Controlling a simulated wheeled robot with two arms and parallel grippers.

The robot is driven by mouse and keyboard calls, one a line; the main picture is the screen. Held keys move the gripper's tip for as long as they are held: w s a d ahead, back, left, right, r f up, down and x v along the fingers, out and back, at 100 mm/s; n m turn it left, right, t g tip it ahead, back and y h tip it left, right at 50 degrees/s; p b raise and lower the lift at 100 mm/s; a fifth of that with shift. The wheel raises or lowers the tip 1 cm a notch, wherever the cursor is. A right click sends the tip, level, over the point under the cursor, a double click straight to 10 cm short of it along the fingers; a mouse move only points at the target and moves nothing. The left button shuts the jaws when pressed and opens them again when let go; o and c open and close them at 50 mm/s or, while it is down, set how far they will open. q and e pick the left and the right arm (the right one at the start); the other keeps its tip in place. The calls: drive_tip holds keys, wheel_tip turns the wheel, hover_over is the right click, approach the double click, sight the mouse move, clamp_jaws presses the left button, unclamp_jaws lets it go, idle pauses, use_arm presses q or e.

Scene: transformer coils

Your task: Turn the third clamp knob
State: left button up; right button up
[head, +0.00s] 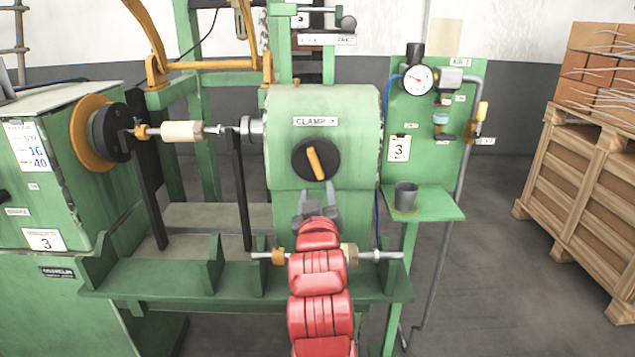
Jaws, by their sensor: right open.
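A green machine housing (322,108) carries a label reading CLAMP. Below the label is a round black clamp knob (330,172) with an orange bar (316,164) across it, tilted slightly from vertical. My right gripper (318,194) is just below the knob, at the end of a red arm that comes up from the bottom of the picture. Its grey fingers are apart and empty, pointing up toward the knob's lower edge. Whether they touch the knob I cannot tell. My left gripper is not in view. No other clamp knob is clearly visible.
A spindle with a pale roller (182,131) runs left of the housing. A rod (378,255) lies across the bench front, partly behind my arm. At right are a green panel with a gauge (417,80), a shelf with a grey cup (405,196), and a wooden crate (582,190).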

drive_tip(key=s, duration=0.7)
drive_tip(key=shift+s, duration=0.4)
